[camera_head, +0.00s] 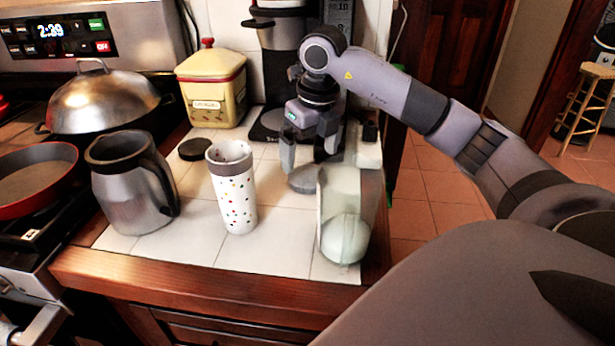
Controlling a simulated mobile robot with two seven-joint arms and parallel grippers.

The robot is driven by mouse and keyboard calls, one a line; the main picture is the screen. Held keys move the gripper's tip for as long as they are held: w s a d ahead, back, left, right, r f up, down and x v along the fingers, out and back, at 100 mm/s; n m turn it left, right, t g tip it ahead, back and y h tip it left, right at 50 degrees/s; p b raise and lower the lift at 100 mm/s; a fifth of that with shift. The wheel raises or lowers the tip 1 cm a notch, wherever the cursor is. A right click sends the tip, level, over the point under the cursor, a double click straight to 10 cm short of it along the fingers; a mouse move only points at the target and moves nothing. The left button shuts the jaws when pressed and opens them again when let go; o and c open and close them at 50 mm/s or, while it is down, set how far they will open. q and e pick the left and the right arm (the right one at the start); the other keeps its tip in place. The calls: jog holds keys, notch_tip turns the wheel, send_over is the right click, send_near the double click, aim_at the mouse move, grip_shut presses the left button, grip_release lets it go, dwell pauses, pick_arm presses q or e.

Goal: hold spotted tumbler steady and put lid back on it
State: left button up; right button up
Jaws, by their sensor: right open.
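The white tumbler (236,205) with coloured spots and a grey rim stands upright and uncovered on the tiled counter. A black disc (195,149) lies flat just behind and left of it. A grey round piece (303,181) lies on the counter right of the tumbler; I cannot tell which of the two is the tumbler's lid. My right gripper (304,165) is open, pointing down, with its fingers just above or around the grey piece; contact is unclear. My left gripper is not in view, and nothing holds the tumbler.
A translucent container (345,215) with a pale round shape stands close right of the right gripper, near the counter edge. A steel pitcher (128,190) stands left of the tumbler. A yellow canister (212,90) and coffee maker (272,125) are behind. The front tiles are clear.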

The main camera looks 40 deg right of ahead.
aim_at(307, 176)
jog(key=f, duration=0.5)
jog(key=shift+w, duration=0.35)
jog(key=c, duration=0.9)
